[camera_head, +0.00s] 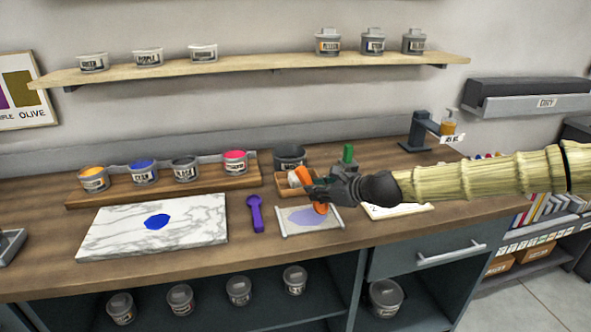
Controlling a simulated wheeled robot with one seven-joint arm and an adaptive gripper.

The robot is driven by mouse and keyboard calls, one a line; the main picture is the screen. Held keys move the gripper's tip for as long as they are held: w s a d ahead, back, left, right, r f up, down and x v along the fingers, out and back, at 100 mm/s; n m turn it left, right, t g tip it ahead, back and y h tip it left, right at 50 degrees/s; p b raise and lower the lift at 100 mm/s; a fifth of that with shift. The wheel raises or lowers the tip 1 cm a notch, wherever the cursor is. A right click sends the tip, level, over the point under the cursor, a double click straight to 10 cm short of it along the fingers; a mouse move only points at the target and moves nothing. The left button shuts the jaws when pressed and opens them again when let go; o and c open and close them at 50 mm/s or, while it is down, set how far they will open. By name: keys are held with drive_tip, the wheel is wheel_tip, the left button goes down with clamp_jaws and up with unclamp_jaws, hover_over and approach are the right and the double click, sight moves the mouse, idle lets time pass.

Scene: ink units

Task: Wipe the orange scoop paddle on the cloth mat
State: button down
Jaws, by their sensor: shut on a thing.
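My gripper (318,189) is shut on the orange scoop paddle (303,176), which it holds upright and slightly tilted. The paddle's lower end (320,208) is over the cloth mat (335,228) and looks to be at or just above its surface; I cannot tell if they touch. The mat is pale with a bluish-purple stain (303,217) in its middle. My gripper's fingers hide part of the paddle.
A purple scoop (256,212) lies left of the mat. A marble slab (110,232) with a blue ink blob (157,222) is further left. Ink tubs stand in a wooden rack (215,178) behind. A dark pot (290,158) and a small wooden tray (284,186) are behind the mat.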

sight(309, 177)
wheel_tip(309, 177, up, 2)
drive_tip(key=shift+s+a+r+p, duration=0.1)
drive_tip(key=shift+r+p, duration=0.15)
drive_tip(key=shift+p, duration=0.15)
drive_tip(key=shift+r+p, duration=0.65)
drive_tip(key=shift+r, duration=0.3)
drive_tip(key=shift+r+p, duration=0.85)
drive_tip(key=shift+r, duration=0.5)
